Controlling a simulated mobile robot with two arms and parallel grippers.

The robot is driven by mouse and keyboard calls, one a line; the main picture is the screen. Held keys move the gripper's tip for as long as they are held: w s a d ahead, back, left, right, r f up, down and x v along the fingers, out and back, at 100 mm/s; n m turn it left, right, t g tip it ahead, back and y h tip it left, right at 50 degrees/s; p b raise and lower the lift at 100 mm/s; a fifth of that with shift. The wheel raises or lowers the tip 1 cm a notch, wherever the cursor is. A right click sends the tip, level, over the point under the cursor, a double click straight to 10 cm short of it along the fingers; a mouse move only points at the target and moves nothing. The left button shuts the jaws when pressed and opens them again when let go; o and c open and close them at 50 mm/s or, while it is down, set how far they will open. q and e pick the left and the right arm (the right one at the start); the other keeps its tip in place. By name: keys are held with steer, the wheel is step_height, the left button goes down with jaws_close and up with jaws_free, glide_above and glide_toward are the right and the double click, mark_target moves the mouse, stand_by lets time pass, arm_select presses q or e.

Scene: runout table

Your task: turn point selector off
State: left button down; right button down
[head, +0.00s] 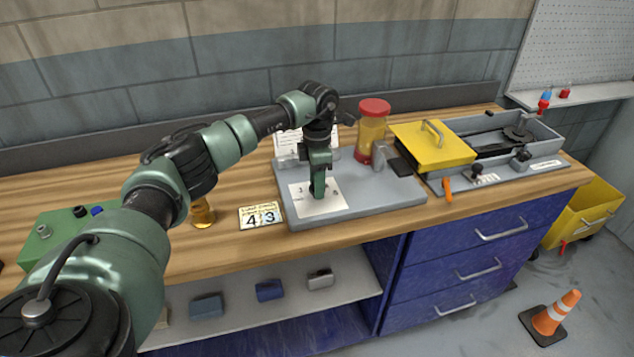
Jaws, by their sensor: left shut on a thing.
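The point selector has a white dial plate (322,208) with small dark marks, lying on a grey base board (370,196) on the bench. My left gripper (317,190) points straight down over this plate. It is shut on the selector's knob, which is mostly hidden behind the fingers. I cannot tell which mark the knob points at. My right gripper is not in view.
A red-lidded amber jar (372,135) stands behind the dial. To the right are a yellow cover (432,146) with a handle and a grey tray (545,134). A number card (260,216) and brass piece (202,212) lie left. An orange cone (552,313) stands on the floor.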

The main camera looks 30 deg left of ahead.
arm_select(q)
steer(key=n, duration=0.3)
steer(key=shift+r+n, duration=0.1)
steer(key=shift+n, duration=0.3)
steer(key=n, duration=0.3)
steer(key=shift+n+p, duration=0.3)
steer(key=shift+p, duration=0.05)
steer(key=n+p, duration=0.1)
steer(key=n, duration=0.9)
steer(key=shift+r+p, duration=0.1)
steer(key=shift+p, duration=0.3)
steer(key=n+p, duration=0.1)
steer(key=n, duration=0.2)
steer(key=shift+w+n, duration=0.1)
steer(key=shift+n, duration=0.2)
steer(key=n+p, duration=0.2)
steer(key=n, duration=0.4)
steer(key=shift+n, duration=0.4)
